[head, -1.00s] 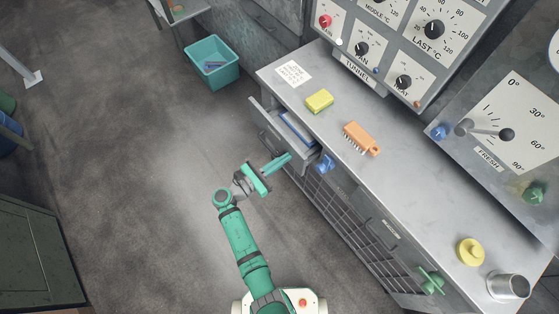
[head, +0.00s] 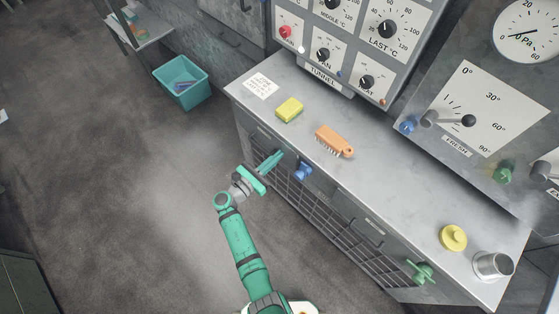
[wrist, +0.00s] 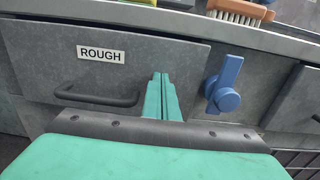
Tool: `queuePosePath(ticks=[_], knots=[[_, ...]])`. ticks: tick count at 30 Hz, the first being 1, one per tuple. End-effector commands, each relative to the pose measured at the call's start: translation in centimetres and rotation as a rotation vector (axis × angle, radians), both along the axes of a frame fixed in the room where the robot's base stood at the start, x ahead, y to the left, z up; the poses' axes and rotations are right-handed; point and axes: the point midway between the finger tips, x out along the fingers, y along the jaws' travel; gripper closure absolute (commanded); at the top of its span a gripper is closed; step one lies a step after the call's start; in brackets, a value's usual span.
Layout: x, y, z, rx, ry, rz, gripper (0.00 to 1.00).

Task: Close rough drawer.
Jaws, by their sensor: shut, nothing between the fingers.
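The drawer labelled ROUGH (wrist: 150,60) fills the upper part of the wrist view. Its grey front sits flush, or nearly so, in the counter, with a dark bar handle (wrist: 98,97) at its lower left. In the head view the drawer front is partly hidden behind my gripper (head: 276,158). My green gripper is shut and empty, its fingers together. In the wrist view the fingertips (wrist: 160,78) are at the drawer front, right of the handle, touching it or very close. A blue knob (wrist: 226,92) is just right of the drawer.
The counter (head: 385,190) above holds a yellow sponge (head: 289,110), an orange brush (head: 334,141), a yellow lidded item (head: 453,237) and a metal cup (head: 493,265). A teal bin (head: 182,84) stands on the floor at the back left. The floor left of my arm is clear.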

Motion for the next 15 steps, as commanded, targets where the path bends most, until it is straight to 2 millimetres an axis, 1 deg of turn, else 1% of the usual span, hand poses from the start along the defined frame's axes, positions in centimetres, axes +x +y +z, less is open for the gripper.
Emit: queuePosePath(ticks=[1, 8, 15], knots=[[0.38, -0.44, 0.09, 0.004, -0.001, -0.004, 1.0], [0.56, -0.77, 0.13, 0.006, -0.001, -0.008, 1.0], [0.37, -0.37, 0.17, 0.006, -0.002, -0.008, 1.0]])
